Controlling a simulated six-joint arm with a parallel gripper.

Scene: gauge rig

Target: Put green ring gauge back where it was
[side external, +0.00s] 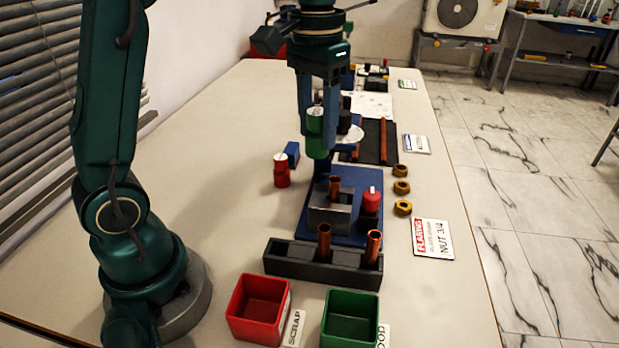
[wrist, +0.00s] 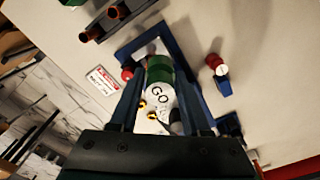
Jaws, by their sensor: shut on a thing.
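The green ring gauge (side external: 315,121) is held between the fingers of my gripper (side external: 318,108), above the far end of the blue base plate (side external: 312,222). In the wrist view the green gauge (wrist: 158,72) sits between both fingers of my gripper (wrist: 158,80), with a white face marked "GO" (wrist: 158,97) towards the camera. A red gauge (side external: 281,171) with a white top stands on the table to the left, beside a small blue block (side external: 292,153). Both also show in the wrist view. I cannot tell whether the green gauge touches anything below.
A grey block (side external: 330,215) with a copper tube and a red knob (side external: 371,200) are on the base plate. A dark rack (side external: 300,262) with copper tubes, a red bin (side external: 258,308) and a green bin (side external: 348,318) stand nearer. Brass nuts (side external: 402,190) lie right. Table left is clear.

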